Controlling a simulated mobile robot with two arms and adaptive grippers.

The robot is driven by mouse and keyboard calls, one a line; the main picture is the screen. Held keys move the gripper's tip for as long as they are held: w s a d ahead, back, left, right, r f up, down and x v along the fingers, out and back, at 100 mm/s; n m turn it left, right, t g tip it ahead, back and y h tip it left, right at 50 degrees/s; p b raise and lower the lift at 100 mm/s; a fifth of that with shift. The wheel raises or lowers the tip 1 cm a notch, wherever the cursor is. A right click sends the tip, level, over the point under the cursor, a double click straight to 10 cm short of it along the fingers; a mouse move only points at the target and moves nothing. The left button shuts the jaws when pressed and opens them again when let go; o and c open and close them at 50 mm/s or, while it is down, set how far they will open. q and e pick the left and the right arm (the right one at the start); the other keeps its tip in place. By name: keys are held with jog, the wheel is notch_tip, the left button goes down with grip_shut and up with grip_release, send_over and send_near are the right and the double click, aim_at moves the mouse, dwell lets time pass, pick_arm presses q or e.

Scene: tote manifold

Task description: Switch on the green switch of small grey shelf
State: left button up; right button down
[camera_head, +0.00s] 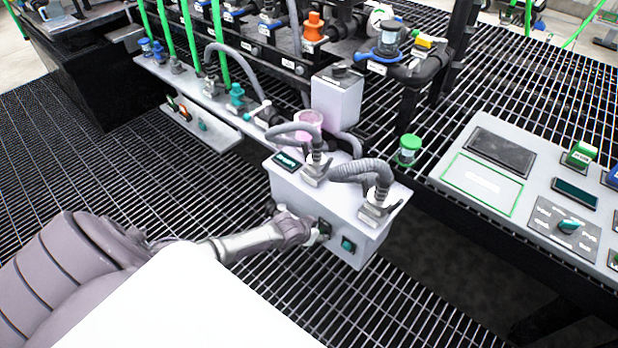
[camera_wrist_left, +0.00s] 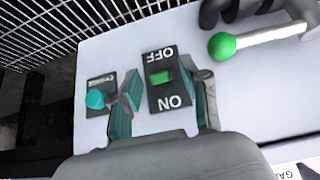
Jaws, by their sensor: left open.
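A light grey box-like unit (camera_head: 290,190) stands in the middle of the head view. On its front, in the wrist view, is a black switch plate (camera_wrist_left: 180,97) with a green switch (camera_wrist_left: 160,77). The OFF and ON labels appear upside down, and the green lever lies on the OFF side of the middle. My left gripper (camera_wrist_left: 160,88) is open, with one finger on each side of the plate and nothing held. In the head view my left gripper (camera_head: 312,236) is at the box front and partly hides the plate. My right gripper is not in view.
A teal knob (camera_wrist_left: 96,99) is beside the left finger, close to it. A green ball-ended lever (camera_wrist_left: 222,46) is to the right. Grey hoses (camera_head: 360,171) rise from the box top. A control panel (camera_head: 480,185) stands at right, and dark grating floor surrounds the box.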

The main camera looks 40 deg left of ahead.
pick_arm(q)
jog(key=v, duration=1.1)
jog(key=shift+s, duration=0.1)
